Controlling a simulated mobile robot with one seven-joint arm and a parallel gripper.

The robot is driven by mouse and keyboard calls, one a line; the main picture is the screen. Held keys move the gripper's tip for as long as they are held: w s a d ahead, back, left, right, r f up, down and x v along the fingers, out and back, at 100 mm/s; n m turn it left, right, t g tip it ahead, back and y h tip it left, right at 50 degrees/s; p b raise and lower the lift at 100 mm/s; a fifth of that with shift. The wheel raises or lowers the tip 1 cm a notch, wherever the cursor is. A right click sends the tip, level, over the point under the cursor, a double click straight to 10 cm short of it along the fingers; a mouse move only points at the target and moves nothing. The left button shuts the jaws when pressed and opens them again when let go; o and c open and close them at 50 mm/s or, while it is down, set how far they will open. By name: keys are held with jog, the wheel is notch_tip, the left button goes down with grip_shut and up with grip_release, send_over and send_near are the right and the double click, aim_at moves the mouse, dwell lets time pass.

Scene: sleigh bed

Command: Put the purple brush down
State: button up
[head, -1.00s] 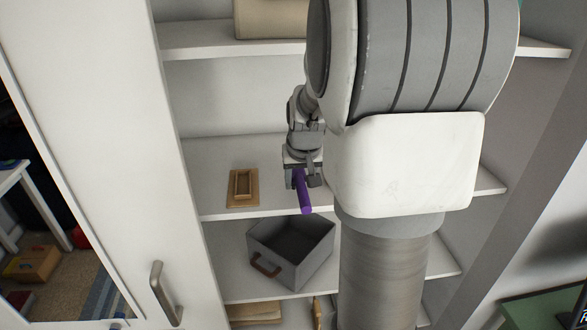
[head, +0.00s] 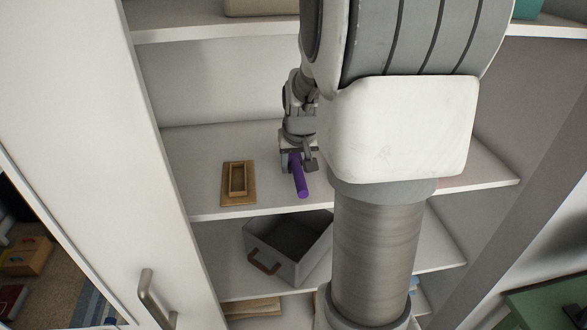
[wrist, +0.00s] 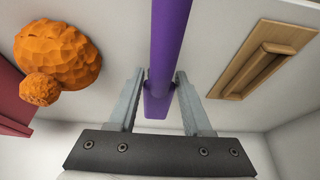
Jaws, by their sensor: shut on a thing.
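The purple brush (head: 299,176) shows as a long purple stick in the head view, over the middle shelf (head: 205,137) of the white cabinet. My gripper (head: 299,163) is shut on it. In the wrist view the brush (wrist: 168,50) passes between the two fingers of my gripper (wrist: 160,88), with one end just past the fingertips and the rest running out of the top of the picture. Whether the brush touches the shelf cannot be told.
A wooden framed piece (head: 238,182) lies on the shelf left of my gripper; it also shows in the wrist view (wrist: 262,62). An orange lumpy object (wrist: 57,55) and a red thing (wrist: 12,100) are on the brush's other side. A grey bin (head: 290,245) sits one shelf below.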

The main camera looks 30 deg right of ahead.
jog(key=shift+f, duration=0.7)
jog(key=shift+f, duration=0.1)
jog(key=o, duration=1.2)
jog(key=shift+r, duration=0.3)
jog(key=b+v, duration=0.1)
jog(key=v, duration=1)
jog(key=shift+s+a+r, duration=0.1)
jog(key=shift+s+r, duration=0.15)
jog(key=shift+s, duration=0.05)
